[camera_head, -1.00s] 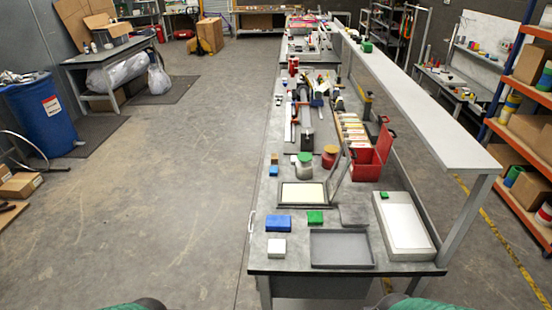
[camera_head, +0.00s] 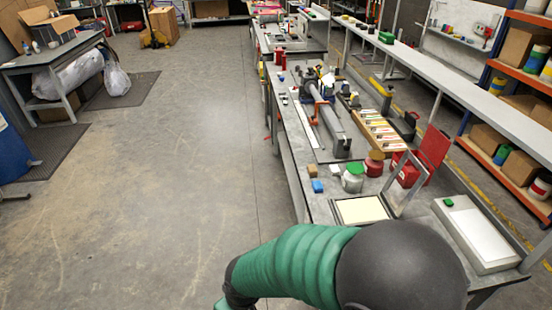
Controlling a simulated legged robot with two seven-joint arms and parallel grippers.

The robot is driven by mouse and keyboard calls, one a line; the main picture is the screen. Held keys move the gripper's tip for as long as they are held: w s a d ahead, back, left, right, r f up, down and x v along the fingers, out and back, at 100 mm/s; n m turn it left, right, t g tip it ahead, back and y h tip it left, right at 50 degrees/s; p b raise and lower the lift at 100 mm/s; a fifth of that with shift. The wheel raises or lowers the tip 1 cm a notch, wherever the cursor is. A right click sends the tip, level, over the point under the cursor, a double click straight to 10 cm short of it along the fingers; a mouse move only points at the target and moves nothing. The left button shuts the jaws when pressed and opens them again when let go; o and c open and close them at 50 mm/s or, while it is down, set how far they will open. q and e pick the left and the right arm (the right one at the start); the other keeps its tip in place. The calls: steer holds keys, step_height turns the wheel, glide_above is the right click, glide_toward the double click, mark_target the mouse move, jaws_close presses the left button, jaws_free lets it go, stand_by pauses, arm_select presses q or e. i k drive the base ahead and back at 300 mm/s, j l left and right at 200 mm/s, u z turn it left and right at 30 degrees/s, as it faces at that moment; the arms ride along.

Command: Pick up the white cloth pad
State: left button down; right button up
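That front part of the bench is now covered by my green and black arm (camera_head: 300,262), which fills the bottom middle of the view. Neither gripper's fingers are in view, so what they hold cannot be seen.
On the bench are a pale screen frame (camera_head: 360,209), a green-lidded jar (camera_head: 353,177), a red-lidded jar (camera_head: 374,163), a small blue block (camera_head: 317,185), a red box (camera_head: 405,170) and a white flat box (camera_head: 478,235). The floor left of the bench is clear.

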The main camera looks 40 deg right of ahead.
mark_target(334, 170)
steer(key=i+z, duration=0.25)
steer(key=i, duration=0.15)
steer(key=i+j+z, duration=0.2)
steer(key=i, duration=0.2)
steer(key=i+j+z, duration=0.25)
steer(key=i, duration=0.2)
steer(key=i+l+z, duration=0.2)
steer(key=i+z, duration=0.65)
steer(key=i+j+z, duration=0.15)
steer(key=i+z, duration=0.3)
steer(key=i, duration=0.15)
steer(key=i+j+z, duration=0.25)
steer(key=i+z, duration=0.55)
steer(key=i+j+z, duration=0.2)
steer(key=z, duration=0.2)
steer(key=i, duration=0.1)
